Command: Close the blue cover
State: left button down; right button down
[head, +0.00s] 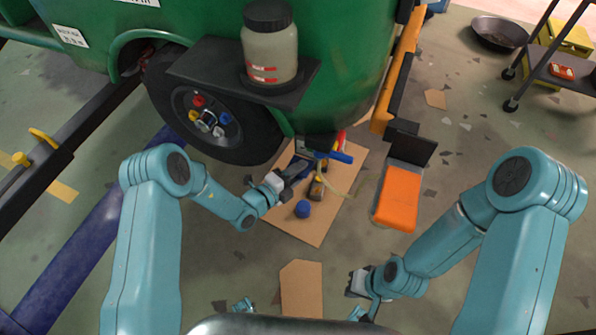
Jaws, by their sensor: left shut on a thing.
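A blue piece (341,157), which looks like the blue cover, shows beside the green vehicle's wheel, above a cardboard sheet. My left gripper (303,164) reaches in from the left and is shut on it at its left end. The fingers and the dark parts around them hide how the cover is joined and how far it is open. My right gripper (358,284) is low in the picture, away from the cover. Its fingers are too small and hidden to tell their state.
The cardboard sheet (322,222) holds a blue ball (303,209) and a small bottle (317,187). The wheel (218,122) and a shelf with a jar (270,50) stand close above my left gripper.

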pick_arm(q)
jog(key=c, duration=1)
grip_release()
jog(key=shift+s+f, duration=0.1)
jog(key=shift+f, duration=0.15)
jog(key=shift+o, duration=0.5)
jog(key=shift+a+r, duration=0.1)
jog(key=shift+r, duration=0.1)
jog(key=p+v, duration=0.2)
jog(key=v, duration=1.4)
jog(key=shift+s+r, duration=0.1)
